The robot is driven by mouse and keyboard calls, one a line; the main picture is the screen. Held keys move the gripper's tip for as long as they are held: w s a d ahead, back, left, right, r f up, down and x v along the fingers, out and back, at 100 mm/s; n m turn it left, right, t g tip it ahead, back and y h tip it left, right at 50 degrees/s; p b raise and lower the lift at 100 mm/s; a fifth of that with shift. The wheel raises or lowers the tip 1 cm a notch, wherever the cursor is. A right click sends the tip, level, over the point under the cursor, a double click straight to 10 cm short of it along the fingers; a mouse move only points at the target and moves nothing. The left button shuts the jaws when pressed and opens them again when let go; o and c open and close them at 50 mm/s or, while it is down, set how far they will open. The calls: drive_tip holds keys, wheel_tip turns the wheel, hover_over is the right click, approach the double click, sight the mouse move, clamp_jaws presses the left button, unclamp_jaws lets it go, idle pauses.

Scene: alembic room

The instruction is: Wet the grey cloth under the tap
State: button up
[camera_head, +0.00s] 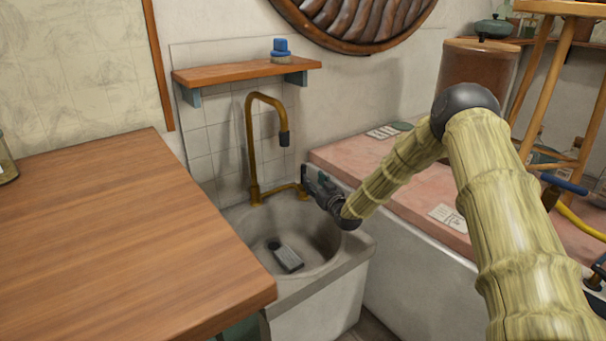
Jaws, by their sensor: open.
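The grey cloth (288,258) appears as a small grey block lying in the basin of the sink (352,252), near the drain. The brass tap (251,135) stands behind the basin, and its curved spout ends in a dark nozzle (284,139) above the basin. No water is visible from the nozzle. My gripper (307,184) is open and empty, at the right back of the sink, next to the tap's brass side piece (288,188). I cannot tell whether it touches that piece. It is above and to the right of the cloth, apart from it.
A wooden counter (120,240) borders the sink on the left. A pink-topped bench (400,195) stands to the right, with paper cards on it. A wooden shelf (240,71) with a blue-topped object (281,48) hangs above the tap. The space above the basin's front is clear.

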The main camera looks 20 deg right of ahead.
sight(305, 172)
drive_tip(key=w, duration=0.2)
drive_tip(key=w+b, duration=0.1)
drive_tip(key=w, duration=0.2)
drive_tip(key=w+a+b, duration=0.1)
drive_tip(key=w, duration=0.1)
drive_tip(key=shift+w+a+f, duration=0.1)
drive_tip(key=shift+w+f, duration=0.05)
drive_tip(key=shift+w, duration=0.15)
drive_tip(key=shift+w+a, duration=0.15)
drive_tip(key=shift+w, duration=0.75)
drive_tip(key=shift+c, duration=0.3)
clamp_jaws()
